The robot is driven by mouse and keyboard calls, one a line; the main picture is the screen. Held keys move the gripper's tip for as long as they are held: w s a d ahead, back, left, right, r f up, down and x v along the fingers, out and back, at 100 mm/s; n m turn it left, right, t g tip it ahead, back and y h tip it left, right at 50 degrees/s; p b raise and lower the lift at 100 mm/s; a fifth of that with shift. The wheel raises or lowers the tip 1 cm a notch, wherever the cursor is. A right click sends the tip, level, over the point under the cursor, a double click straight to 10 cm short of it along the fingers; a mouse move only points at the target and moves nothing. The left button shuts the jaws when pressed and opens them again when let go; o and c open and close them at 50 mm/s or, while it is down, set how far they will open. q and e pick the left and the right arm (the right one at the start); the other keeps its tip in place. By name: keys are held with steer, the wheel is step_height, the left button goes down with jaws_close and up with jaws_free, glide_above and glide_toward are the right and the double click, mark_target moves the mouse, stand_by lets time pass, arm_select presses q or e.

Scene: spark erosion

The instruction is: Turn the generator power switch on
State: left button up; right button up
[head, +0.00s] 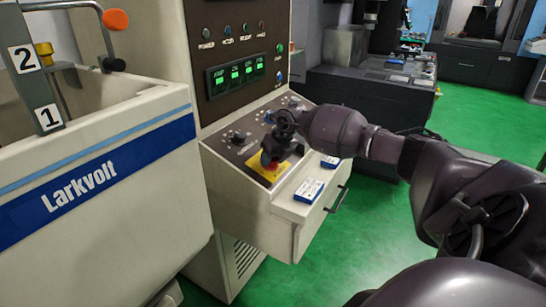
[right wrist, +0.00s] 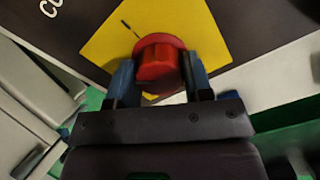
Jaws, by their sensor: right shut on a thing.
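The generator power switch is a red rotary knob (right wrist: 158,62) on a yellow plate (right wrist: 205,35), seen in the right wrist view. A short dark mark shows on the plate at the knob's upper left. In the head view the yellow plate (head: 256,167) lies on the sloping control panel, and my gripper hides most of the knob. My right gripper (right wrist: 160,82) is shut on the red knob, with one blue finger on each side of it. The right gripper also shows in the head view (head: 270,158). My left gripper is not in view.
The control panel (head: 238,151) holds several small dark knobs. Two white-and-blue boxes (head: 308,190) lie on the ledge above a drawer handle (head: 337,200). A Larkvolt tank (head: 120,215) stands at left. Green floor (head: 375,245) is open at right.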

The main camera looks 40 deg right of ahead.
steer(key=m+p, duration=0.1)
steer(key=m, duration=0.3)
steer(key=shift+r+m, duration=0.1)
steer(key=shift+m, duration=0.3)
steer(key=m+p, duration=0.1)
steer(key=m, duration=0.1)
steer(key=shift+m, duration=0.3)
steer(key=shift+m+p, duration=0.45)
steer(key=shift+m, duration=1.05)
steer(key=o, duration=0.9)
steer(key=b+v, duration=0.1)
steer(key=v, duration=0.9)
steer(key=shift+a+r, duration=0.15)
steer(key=shift+r, duration=0.2)
